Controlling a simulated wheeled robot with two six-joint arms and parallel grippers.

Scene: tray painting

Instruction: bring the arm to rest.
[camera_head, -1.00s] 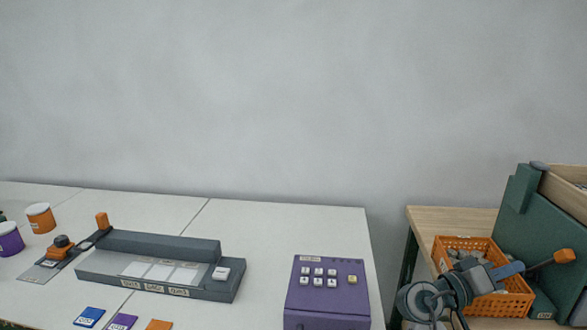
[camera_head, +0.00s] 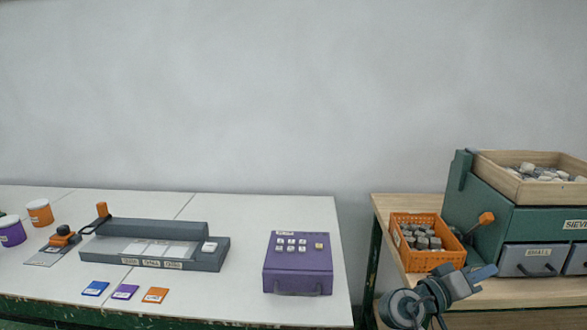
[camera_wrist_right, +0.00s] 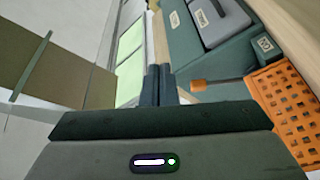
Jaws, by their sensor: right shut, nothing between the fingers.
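My right arm comes in at the bottom right of the head view, and its gripper (camera_head: 484,272) is in front of the wooden table, just right of the orange basket. In the right wrist view its two dark fingers (camera_wrist_right: 158,85) are together with nothing between them. The orange basket (camera_head: 424,262) holds several grey stones; its side also shows at the right of the wrist view (camera_wrist_right: 285,110). The green sieve machine (camera_head: 530,219) stands behind and right of the gripper. My left gripper is not in view.
A wooden tray (camera_head: 497,180) of stones tops the machine, above two grey drawers (camera_head: 533,260). An orange-tipped lever (camera_head: 487,218) sticks out near the basket. The white table (camera_head: 215,300) holds a purple box (camera_head: 297,265), a grey press (camera_head: 150,228), small coloured cards and pots.

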